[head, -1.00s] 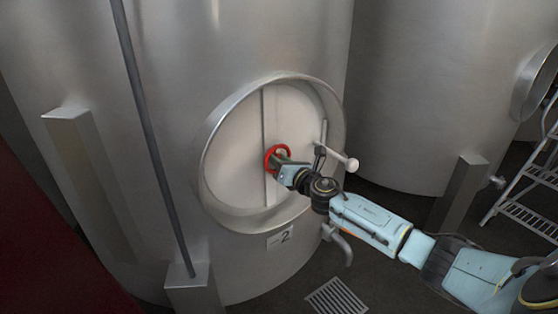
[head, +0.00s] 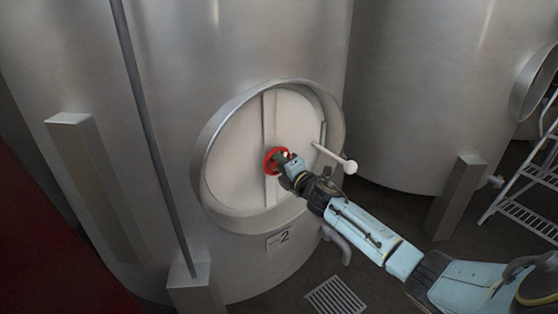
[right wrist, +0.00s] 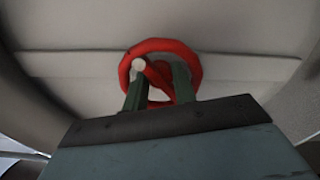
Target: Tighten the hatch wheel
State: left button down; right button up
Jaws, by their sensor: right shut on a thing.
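The red hatch wheel (head: 270,160) sits at the middle of the round pale hatch door (head: 232,168) on the steel tank marked 2. My right gripper (head: 281,160) reaches in from the lower right and covers part of the wheel. In the right wrist view the wheel (right wrist: 192,57) stands ahead of my right gripper (right wrist: 158,88). The two green fingers stand either side of a red spoke (right wrist: 158,78) and are shut on the wheel there. My left gripper is in neither view.
A raised steel rim (head: 212,199) surrounds the hatch. A bent pipe (head: 337,243) is below the hatch. A metal step ladder (head: 520,195) stands at far right.

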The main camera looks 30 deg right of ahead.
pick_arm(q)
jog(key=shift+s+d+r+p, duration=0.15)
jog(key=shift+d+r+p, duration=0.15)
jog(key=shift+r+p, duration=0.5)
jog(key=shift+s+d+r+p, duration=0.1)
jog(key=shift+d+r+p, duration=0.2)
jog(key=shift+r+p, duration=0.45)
pick_arm(e)
jog(key=shift+m, duration=4.1)
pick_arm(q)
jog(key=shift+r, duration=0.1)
pick_arm(e)
jog(key=o, duration=1)
jog(key=shift+s, duration=0.1)
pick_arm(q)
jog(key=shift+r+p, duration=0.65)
pick_arm(e)
jog(key=s, duration=1.3)
jog(key=shift+d, duration=0.15)
